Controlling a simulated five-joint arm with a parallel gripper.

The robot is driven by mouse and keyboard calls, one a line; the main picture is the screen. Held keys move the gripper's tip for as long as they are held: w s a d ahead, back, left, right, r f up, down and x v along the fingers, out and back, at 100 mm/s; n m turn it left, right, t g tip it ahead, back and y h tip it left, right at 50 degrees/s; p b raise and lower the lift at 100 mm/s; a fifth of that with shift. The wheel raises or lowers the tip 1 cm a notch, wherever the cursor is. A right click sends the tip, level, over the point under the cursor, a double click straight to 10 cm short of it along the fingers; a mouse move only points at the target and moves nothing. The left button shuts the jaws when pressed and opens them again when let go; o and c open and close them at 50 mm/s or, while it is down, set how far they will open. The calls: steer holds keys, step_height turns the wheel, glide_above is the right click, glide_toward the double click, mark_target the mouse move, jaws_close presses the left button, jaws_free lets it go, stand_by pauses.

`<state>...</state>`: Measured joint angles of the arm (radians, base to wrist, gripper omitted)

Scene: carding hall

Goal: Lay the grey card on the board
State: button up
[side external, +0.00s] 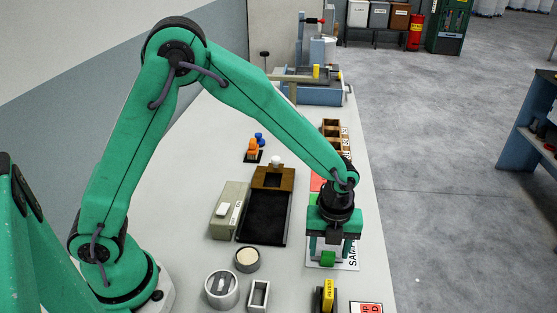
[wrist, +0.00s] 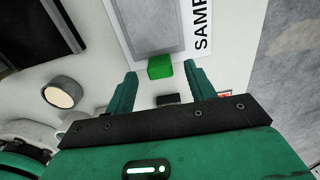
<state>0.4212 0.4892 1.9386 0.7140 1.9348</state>
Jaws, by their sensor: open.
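A grey card (wrist: 150,25) lies flat on a white sheet marked "SAMP…" (wrist: 200,30) in the wrist view. A green block (wrist: 160,67) sits at the card's near edge; whether it is fixed to the card I cannot tell. My gripper (wrist: 160,80) is open and empty, its fingers either side of the block and apart from it. In the side view my gripper (side external: 328,247) is over the sheet and hides most of the card. The board (side external: 262,220), black with a brown wooden top end and a white knob, lies to its left and is bare.
A grey-green box (side external: 229,212) stands left of the board. A round cup with cream contents (side external: 247,259), a ring-shaped pot (side external: 221,288) and a small frame (side external: 259,295) stand nearer. A yellow-and-black block (side external: 326,296) is in front of my gripper. Wooden bins (side external: 333,137) stand behind.

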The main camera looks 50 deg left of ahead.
steer(key=shift+f, duration=1.25)
steer(key=c, duration=1.1)
steer(key=shift+o, duration=0.2)
steer(key=shift+r, duration=0.1)
steer(key=shift+r, duration=0.9)
step_height(320, 180, up, 2)
steer(key=shift+r, duration=0.2)
steer(key=s+d+r, duration=0.6)
steer(key=s, duration=0.3)
steer(key=shift+s+d+r, duration=0.3)
steer(key=shift+d, duration=0.05)
